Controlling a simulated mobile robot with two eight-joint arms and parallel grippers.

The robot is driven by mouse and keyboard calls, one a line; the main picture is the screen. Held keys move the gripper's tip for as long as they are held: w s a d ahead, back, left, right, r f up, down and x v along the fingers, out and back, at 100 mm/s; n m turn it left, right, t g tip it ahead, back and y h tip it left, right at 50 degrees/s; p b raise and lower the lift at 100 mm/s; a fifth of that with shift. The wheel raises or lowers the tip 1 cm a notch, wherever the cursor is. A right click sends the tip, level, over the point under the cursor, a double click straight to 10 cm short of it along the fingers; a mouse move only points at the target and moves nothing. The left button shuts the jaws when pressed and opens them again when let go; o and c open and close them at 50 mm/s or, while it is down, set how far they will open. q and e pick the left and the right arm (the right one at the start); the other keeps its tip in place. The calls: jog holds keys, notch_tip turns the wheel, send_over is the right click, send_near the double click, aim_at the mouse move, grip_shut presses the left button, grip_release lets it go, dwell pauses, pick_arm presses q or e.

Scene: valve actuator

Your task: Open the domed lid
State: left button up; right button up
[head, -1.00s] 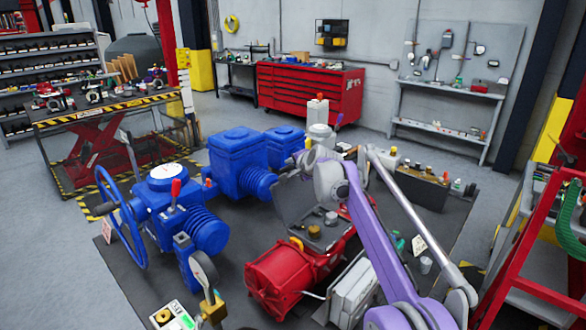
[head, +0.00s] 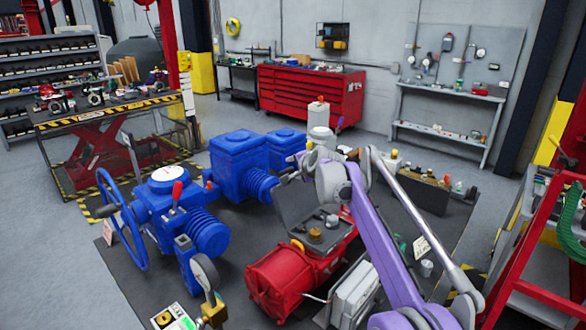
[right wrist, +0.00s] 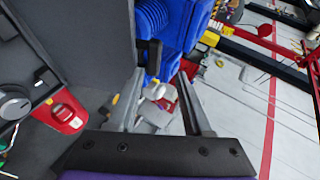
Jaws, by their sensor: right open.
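A grey panel (head: 291,203) stands raised at the back of the red actuator (head: 280,281). It seems to be the lid, but its domed side cannot be made out. In the right wrist view the grey panel (right wrist: 75,45) fills the upper left, with a black bracket (right wrist: 148,55) at its edge. My right gripper (head: 292,173) is above the panel's top edge. In the right wrist view its fingers (right wrist: 160,78) are apart, with the left one close to the panel edge and the bracket. Contact cannot be told. My left gripper is not seen.
Blue actuators (head: 238,155) stand left of and behind the panel, close to my right gripper. A white cylinder (head: 319,116) stands behind it. Small parts crowd the mat to the right. A red tool cabinet (head: 312,92) stands by the wall.

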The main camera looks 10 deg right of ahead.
jog(key=b+v, duration=0.1)
jog(key=v, duration=0.9)
jog(key=shift+s, duration=0.2)
